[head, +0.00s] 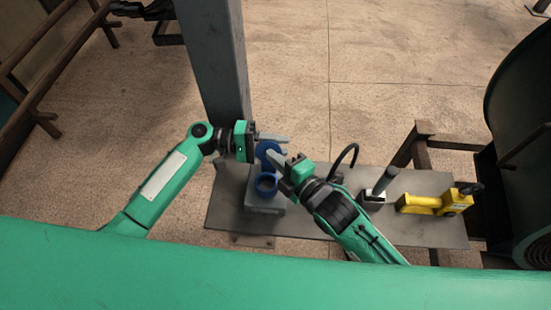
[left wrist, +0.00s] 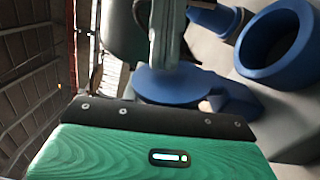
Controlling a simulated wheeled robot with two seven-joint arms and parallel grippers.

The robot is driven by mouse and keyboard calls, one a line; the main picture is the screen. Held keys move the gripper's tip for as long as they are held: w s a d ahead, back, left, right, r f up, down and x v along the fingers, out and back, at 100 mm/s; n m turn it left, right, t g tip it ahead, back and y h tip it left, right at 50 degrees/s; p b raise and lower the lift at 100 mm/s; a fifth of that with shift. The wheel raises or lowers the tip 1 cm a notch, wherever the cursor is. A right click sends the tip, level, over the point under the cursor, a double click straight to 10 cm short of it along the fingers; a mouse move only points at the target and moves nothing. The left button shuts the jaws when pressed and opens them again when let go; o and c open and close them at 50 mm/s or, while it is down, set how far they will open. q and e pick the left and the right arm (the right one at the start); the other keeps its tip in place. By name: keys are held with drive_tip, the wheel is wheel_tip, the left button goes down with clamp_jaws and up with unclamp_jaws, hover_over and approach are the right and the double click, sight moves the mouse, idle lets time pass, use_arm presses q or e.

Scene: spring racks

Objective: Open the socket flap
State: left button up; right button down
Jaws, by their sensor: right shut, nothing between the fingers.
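The blue socket ring (head: 266,185) sits on a grey block, and its round opening is uncovered. The blue round flap (head: 268,150) stands up behind the ring, clear of the opening. In the left wrist view the ring (left wrist: 272,42) is at upper right and the flap (left wrist: 165,88) is at the centre, partly behind my gripper. My left gripper (head: 280,138) is at the far side of the flap; I cannot tell whether its fingers are apart or whether they touch it. My right gripper (head: 272,157) is shut and empty, its tips beside the flap.
The grey block (head: 262,208) stands on a grey table (head: 230,215). A grey post (head: 212,60) rises behind it. To the right are a black hooked cable (head: 347,158), a dark handled tool (head: 383,182) and a yellow tool (head: 430,203).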

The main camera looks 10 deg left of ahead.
use_arm(q)
drive_tip(key=shift+o, duration=1.4)
drive_tip(key=shift+s+r, duration=0.2)
drive_tip(key=shift+r, duration=0.05)
drive_tip(key=a, duration=1.2)
drive_tip(key=w+a+f+n+t+y, duration=0.15)
drive_tip(key=a+f+t+y, duration=0.3)
drive_tip(key=a+f, duration=0.75)
drive_tip(key=s+a+f+n+y, duration=0.1)
drive_tip(key=s+f+y, duration=0.1)
drive_tip(key=f, duration=0.6)
drive_tip(key=s+f+n+y, duration=0.1)
drive_tip(key=f+y, duration=0.2)
drive_tip(key=f, duration=0.5)
drive_tip(key=s+a+f+m+g+y, duration=0.25)
drive_tip(key=s+f+y, duration=0.45)
drive_tip(key=s+f, duration=1.6)
drive_tip(key=s+d+f+m, duration=0.2)
drive_tip(key=s+f, duration=0.2)
drive_tip(key=s, duration=0.4)
drive_tip(key=s+d+f+m+g+y, duration=0.1)
drive_tip(key=s+d+f+m, duration=0.2)
drive_tip(key=s, duration=0.6)
drive_tip(key=shift+s+d+f, duration=0.15)
drive_tip(key=shift+f, duration=0.45)
drive_tip(key=shift+y, duration=0.25)
